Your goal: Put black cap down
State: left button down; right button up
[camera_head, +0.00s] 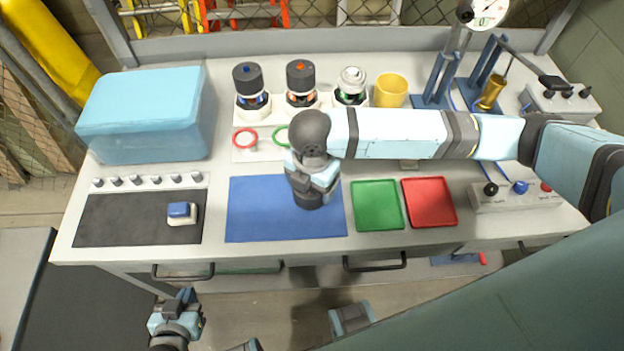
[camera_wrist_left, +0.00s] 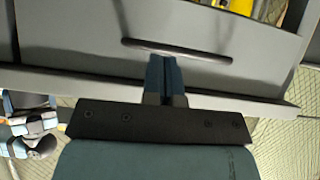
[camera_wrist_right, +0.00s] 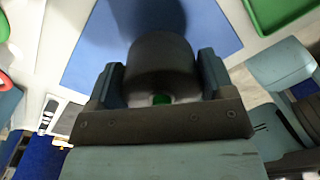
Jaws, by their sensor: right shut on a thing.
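My right gripper (camera_head: 312,182) is over the blue mat (camera_head: 255,208), shut on a black cap (camera_head: 308,200). The right wrist view shows the cap (camera_wrist_right: 162,62) between its two fingers, with a small green patch at its near edge and a dark shadow on the mat beyond. I cannot tell whether the cap touches the mat. My left gripper (camera_head: 180,312) is in front of the bench, below its top. In the left wrist view its fingers (camera_wrist_left: 166,80) are together and empty, near a drawer handle.
Two black-capped canisters (camera_head: 248,80) (camera_head: 301,78) and a pale-topped one (camera_head: 351,82) stand at the back beside a yellow cup (camera_head: 391,90). A green tray (camera_head: 378,205) and red tray (camera_head: 430,203) lie right of the mat. A blue box (camera_head: 145,115) stands at left.

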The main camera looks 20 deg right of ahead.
jog(key=shift+f, duration=0.2)
jog(key=o, duration=0.8)
jog(key=shift+o, duration=0.2)
jog(key=shift+r, duration=0.25)
notch_tip(320, 180, up, 11)
jog(key=shift+w+a+r, duration=0.1)
jog(key=shift+r, duration=0.8)
jog(key=shift+f, duration=0.1)
